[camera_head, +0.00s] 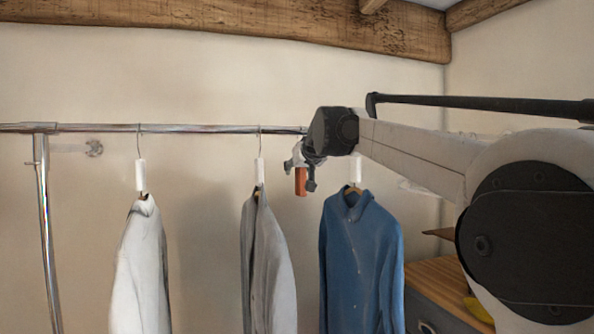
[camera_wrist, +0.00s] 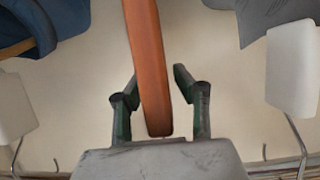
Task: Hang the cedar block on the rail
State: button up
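The cedar block (camera_head: 300,181) is a reddish-brown bar. In the head view it is upright at my gripper (camera_head: 302,172), just below rail height, between the grey jacket and the blue shirt. In the wrist view the block (camera_wrist: 148,65) runs tilted from the top edge down between the two fingers of my gripper (camera_wrist: 158,78). A narrow gap shows on the right side; contact on the left is unclear. The chrome rail (camera_head: 200,128) runs across the head view, and its right part is hidden behind my arm. I cannot make out a hook on the block.
A white garment (camera_head: 140,265), a grey jacket (camera_head: 265,265) and a blue shirt (camera_head: 360,260) hang on hangers. The jacket and shirt are close on either side of my gripper. A rail post (camera_head: 45,230) stands left. A wooden-topped cabinet (camera_head: 445,285) is at lower right.

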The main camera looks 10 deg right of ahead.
jog(key=v, duration=1.2)
jog(key=s+f+g+b, duration=0.2)
jog(key=s+f+b, duration=0.3)
jog(key=s+f, duration=0.8)
jog(key=s+f+g+b, duration=0.2)
jog(key=s+f+b, duration=0.2)
jog(key=s+f, duration=1)
jog(key=s+f+m+g+h+b, duration=0.1)
jog(key=s+f+b, duration=0.4)
jog(key=s+f, duration=0.9)
notch_tip(320, 180, down, 17)
jog(key=shift+a+r+g+b, duration=0.25)
jog(key=shift+a+g+b, duration=0.1)
jog(key=shift+g, duration=0.35)
